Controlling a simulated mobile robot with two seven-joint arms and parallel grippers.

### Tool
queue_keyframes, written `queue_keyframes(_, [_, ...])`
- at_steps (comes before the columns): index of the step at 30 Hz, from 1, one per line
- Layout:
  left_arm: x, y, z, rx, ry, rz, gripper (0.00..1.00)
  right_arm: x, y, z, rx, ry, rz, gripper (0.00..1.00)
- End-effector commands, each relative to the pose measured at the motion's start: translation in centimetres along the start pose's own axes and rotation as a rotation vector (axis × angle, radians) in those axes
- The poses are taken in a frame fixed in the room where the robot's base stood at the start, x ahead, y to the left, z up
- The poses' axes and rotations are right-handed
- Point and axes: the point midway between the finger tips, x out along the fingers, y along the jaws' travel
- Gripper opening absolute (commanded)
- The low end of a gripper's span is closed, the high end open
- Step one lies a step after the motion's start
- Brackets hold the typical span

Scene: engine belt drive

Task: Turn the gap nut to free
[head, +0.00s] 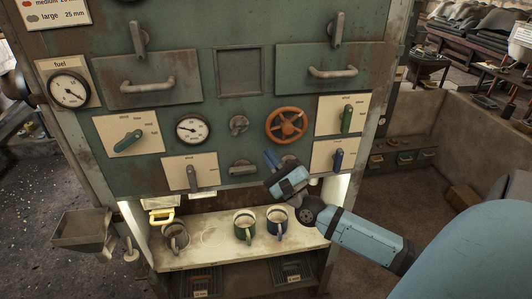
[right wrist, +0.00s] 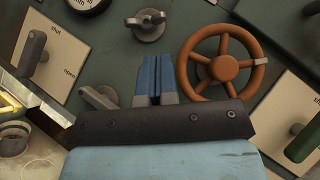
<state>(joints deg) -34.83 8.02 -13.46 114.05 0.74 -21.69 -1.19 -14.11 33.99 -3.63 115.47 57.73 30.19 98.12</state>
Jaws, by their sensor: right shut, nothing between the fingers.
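No label reading "gap" is legible, so I cannot tell for sure which part is the gap nut. A round grey wing-shaped knob (head: 238,124) sits mid-panel, left of the orange handwheel; it also shows at the top of the right wrist view (right wrist: 147,24). A second grey handle (head: 241,169) is below it, and in the right wrist view (right wrist: 100,97) it is left of my fingers. My right gripper (head: 270,158) is shut and empty in front of the panel, below the handwheel, with its blue fingers (right wrist: 155,78) together. My left gripper is out of view.
The orange handwheel (head: 286,125) is close above my right gripper. Below, a shelf (head: 205,255) holds several mugs, including a green one (head: 244,225).

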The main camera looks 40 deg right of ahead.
Motion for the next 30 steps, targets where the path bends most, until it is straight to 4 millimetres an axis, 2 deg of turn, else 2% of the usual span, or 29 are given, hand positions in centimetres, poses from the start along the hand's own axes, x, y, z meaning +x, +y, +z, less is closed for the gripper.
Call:
queue_keyframes(1, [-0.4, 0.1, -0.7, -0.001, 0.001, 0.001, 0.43, 1.3, -0.3, 0.2, 0.001, -0.001, -0.004, 0.00])
queue_keyframes(6, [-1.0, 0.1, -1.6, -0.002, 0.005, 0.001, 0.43, 4.4, -0.2, 0.2, 0.003, -0.001, -0.004, 0.00])
queue_keyframes(12, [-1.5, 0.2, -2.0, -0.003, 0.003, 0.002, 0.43, 6.7, -0.1, 0.1, 0.002, 0.000, -0.002, 0.00])
queue_keyframes(30, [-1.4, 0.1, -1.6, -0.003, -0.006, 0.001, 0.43, 7.2, 0.0, 0.1, 0.001, 0.000, 0.000, 0.00])
